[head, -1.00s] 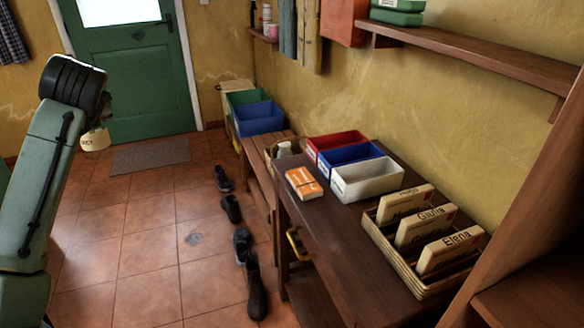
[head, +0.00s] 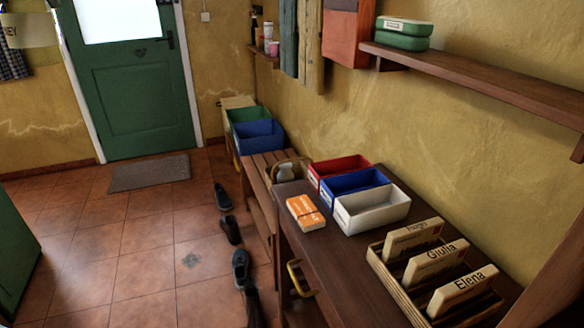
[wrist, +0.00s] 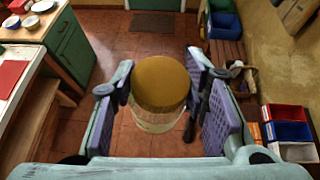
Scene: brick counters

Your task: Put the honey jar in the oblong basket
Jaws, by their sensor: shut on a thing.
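The honey jar, with a golden-brown lid (wrist: 160,82) and a pale body below, is between the fingers of my gripper (wrist: 160,86) in the wrist view. My gripper is shut on it, high above the tiled floor. In the head view only part of the jar (head: 28,31) shows at the top left edge, with a cut-off label. A small wicker basket (head: 274,174) with something pale in it stands on the wooden bench. It also shows in the wrist view (wrist: 236,68), to the right of the jar and well apart. I cannot tell for sure whether it is oblong.
A dark table holds a card rack (head: 389,275), red, blue and white bins (head: 372,222) and an orange packet (head: 305,212). Farther back are blue and green crates (head: 259,133). Shoes (head: 230,230) line the floor by the bench. A shelf (head: 480,83) juts from the wall.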

